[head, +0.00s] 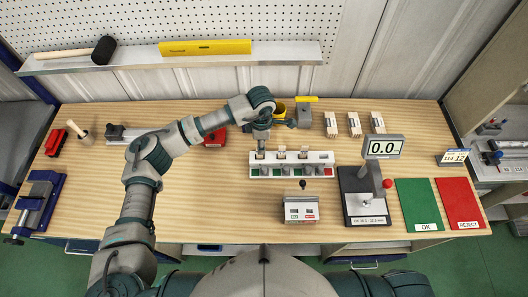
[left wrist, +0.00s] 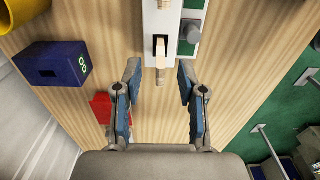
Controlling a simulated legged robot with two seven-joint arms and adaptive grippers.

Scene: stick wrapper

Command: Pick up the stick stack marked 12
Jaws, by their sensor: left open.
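A white holder (head: 318,171) stands in the middle of the bench, with three small wooden stick stacks upright in its slots. The left stack (head: 259,156) is under my left gripper (head: 261,147), which points down at that end. In the left wrist view, my left gripper (left wrist: 159,68) is open, with the end stick stack (left wrist: 160,49) just ahead of and between its fingertips. They look apart, but exact contact cannot be told. No number 12 is readable on any stack. My right gripper is not in view.
A gauge with display (head: 383,147) stands right, beside green OK (head: 418,203) and red REJECT (head: 460,202) mats. A small lever box (head: 302,208) is in front.

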